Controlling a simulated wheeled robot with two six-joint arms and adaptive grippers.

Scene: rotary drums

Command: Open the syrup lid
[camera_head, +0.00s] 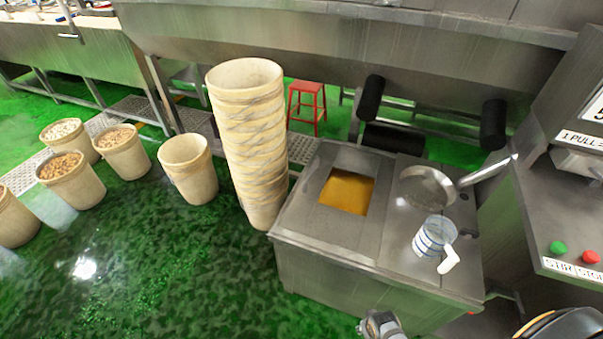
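The syrup tank is a steel box (300,235) standing right of centre. Orange-yellow syrup (347,191) shows through a square opening in its top. The steel top right of the opening carries a round metal pan or strainer (428,187) and a clear jug with blue bands and a white handle (434,236). I cannot tell which steel panel is the lid. A gripper, apparently my right one (378,324), shows at the bottom edge, in front of the tank and apart from it. It is cut off, and its finger opening is unclear. My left gripper is not in view.
A tall stack of cream buckets (248,140) stands close to the tank's left side. Several buckets, some filled, stand farther left. A red stool (307,103) is behind. A machine panel with green and red buttons (558,247) is at right. Green floor is free at lower left.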

